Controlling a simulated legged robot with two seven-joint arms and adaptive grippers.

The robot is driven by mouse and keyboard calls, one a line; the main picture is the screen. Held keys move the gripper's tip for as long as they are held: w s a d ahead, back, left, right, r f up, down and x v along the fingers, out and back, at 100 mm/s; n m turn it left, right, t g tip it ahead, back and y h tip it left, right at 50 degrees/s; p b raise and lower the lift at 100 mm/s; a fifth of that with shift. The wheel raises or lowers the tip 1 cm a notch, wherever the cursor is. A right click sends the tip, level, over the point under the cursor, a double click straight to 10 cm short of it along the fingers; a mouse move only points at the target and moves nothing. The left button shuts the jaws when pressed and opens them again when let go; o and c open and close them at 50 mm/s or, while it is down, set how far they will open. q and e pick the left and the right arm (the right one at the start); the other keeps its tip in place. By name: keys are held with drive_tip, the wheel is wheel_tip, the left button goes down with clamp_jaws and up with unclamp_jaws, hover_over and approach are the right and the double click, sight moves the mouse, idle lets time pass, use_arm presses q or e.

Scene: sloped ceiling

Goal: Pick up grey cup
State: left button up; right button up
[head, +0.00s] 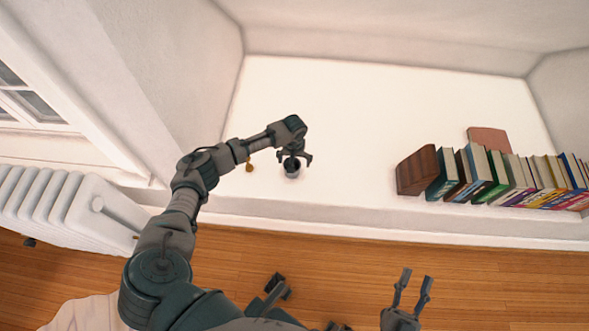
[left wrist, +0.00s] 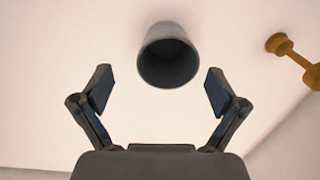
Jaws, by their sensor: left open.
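The grey cup (head: 292,168) stands on the white ledge, partly covered from above by my left gripper in the head view. In the left wrist view the cup (left wrist: 168,56) shows its dark open mouth, a little beyond and between the spread fingers. My left gripper (head: 294,158) is open, and in the left wrist view its fingertips (left wrist: 158,82) lie to either side with a gap to the cup. My right gripper (head: 413,282) is open and empty over the wooden floor, away from the ledge.
A small golden object (head: 249,165) stands left of the cup; it also shows in the left wrist view (left wrist: 290,55). A row of books (head: 500,178) with a brown wooden block (head: 416,170) stands to the right. A radiator (head: 70,205) is at left. The ledge (head: 350,110) behind the cup is clear.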

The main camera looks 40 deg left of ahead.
sight(297, 163)
use_arm(q)
drive_tip(key=f+b, duration=0.1)
drive_tip(key=f, duration=0.1)
drive_tip(key=a+f+b, duration=0.1)
drive_tip(key=f, duration=0.2)
drive_tip(key=shift+s+a+f, duration=0.15)
drive_tip(key=shift+f, duration=0.1)
drive_tip(key=shift+d+r, duration=0.2)
drive_tip(key=shift+d, duration=0.15)
drive_tip(key=shift+c, duration=0.5)
drive_tip(key=shift+r, duration=0.1)
drive_tip(key=c, duration=1.2)
drive_tip(key=shift+o, duration=0.2)
drive_tip(key=shift+a, duration=0.25)
use_arm(e)
drive_tip(key=s+r+t, duration=0.2)
drive_tip(key=r+t, duration=0.1)
drive_tip(key=s+r+t, duration=0.1)
drive_tip(key=shift+s+a+r+m+t, duration=0.15)
drive_tip(key=shift+a+r+m+t, duration=0.15)
drive_tip(key=shift+m+t, duration=0.1)
